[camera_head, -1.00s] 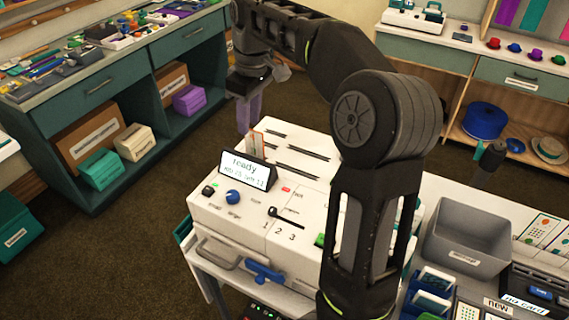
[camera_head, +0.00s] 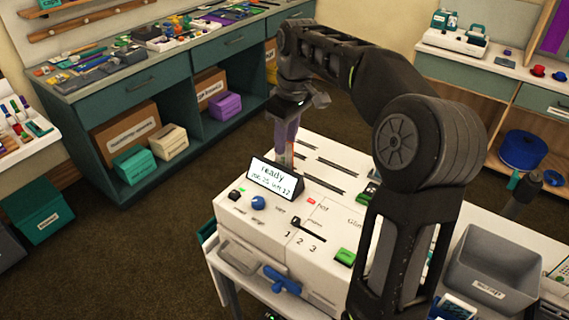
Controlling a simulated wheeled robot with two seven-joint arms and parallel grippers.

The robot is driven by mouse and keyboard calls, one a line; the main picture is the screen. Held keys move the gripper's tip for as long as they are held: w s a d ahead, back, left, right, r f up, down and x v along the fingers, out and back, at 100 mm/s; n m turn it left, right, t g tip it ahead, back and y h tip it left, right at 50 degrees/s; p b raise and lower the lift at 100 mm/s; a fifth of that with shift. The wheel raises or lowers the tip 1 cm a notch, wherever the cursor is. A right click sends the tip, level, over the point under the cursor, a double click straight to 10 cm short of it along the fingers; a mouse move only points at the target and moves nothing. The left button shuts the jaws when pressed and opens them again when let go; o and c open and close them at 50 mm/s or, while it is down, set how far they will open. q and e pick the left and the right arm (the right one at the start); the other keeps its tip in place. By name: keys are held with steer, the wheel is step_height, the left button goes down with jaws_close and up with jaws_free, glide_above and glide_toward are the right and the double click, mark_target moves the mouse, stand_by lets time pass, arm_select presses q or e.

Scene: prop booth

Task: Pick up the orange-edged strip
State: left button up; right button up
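A white machine (camera_head: 325,187) with several dark slots in its top stands below my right arm. The orange-edged strip (camera_head: 281,151) stands upright at the machine's far left corner, behind the display; only a narrow, pale part of it shows. My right gripper (camera_head: 287,150) points down at the strip, its purplish fingers overlapping it in the picture. I cannot tell whether the fingers are around it or touching it, nor whether they are open or shut. My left gripper is out of view.
A grey bin (camera_head: 494,265) is at the right. A teal cabinet (camera_head: 140,95) with cluttered top stands behind at the left. Open floor lies between cabinet and machine.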

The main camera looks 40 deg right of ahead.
mark_target(284, 164)
steer(key=shift+f, duration=0.1)
steer(key=f, duration=0.1)
steer(key=f+p, duration=0.1)
steer(key=f, duration=0.3)
steer(key=shift+w+a, duration=0.1)
steer(key=shift+w, duration=0.25)
jaws_close()
stand_by(0.3)
